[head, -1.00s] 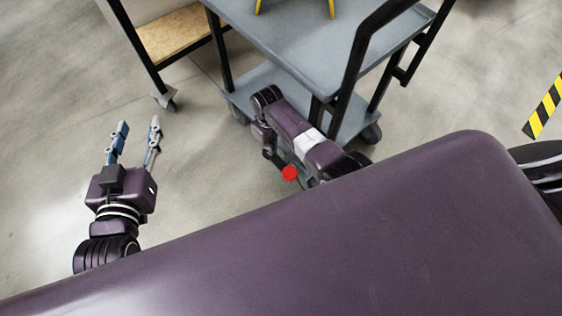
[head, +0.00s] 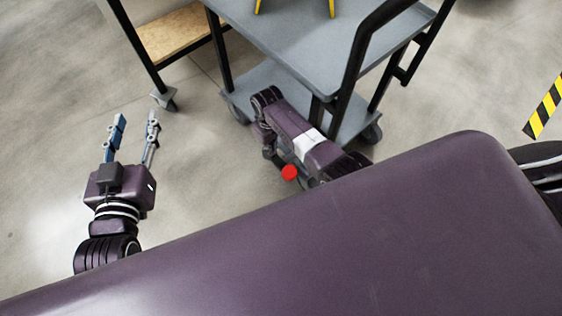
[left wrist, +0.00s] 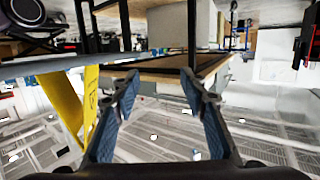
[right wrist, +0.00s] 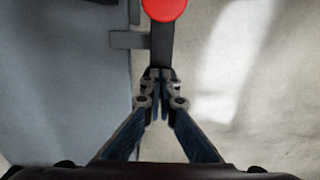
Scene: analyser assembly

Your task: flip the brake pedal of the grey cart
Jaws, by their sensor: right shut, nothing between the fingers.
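The brake pedal is a dark lever (right wrist: 161,45) with a round red pad (head: 289,173), low beside the grey cart (head: 300,45). The red pad also shows at the top of the right wrist view (right wrist: 165,8). My right gripper (right wrist: 160,80) is shut and empty, with its fingertips together at the near end of the visible lever. Whether they touch it I cannot tell. In the head view my right arm hides much of the lever. My left gripper (head: 134,122) is open and empty over bare floor, left of the cart.
A black-framed stand with a wooden shelf (head: 180,34) is at the upper left, its caster (head: 166,100) near my left gripper. The cart's handle (head: 362,50) rises beside my right arm. Yellow-black tape (head: 545,108) is at the right. Floor on the left is clear.

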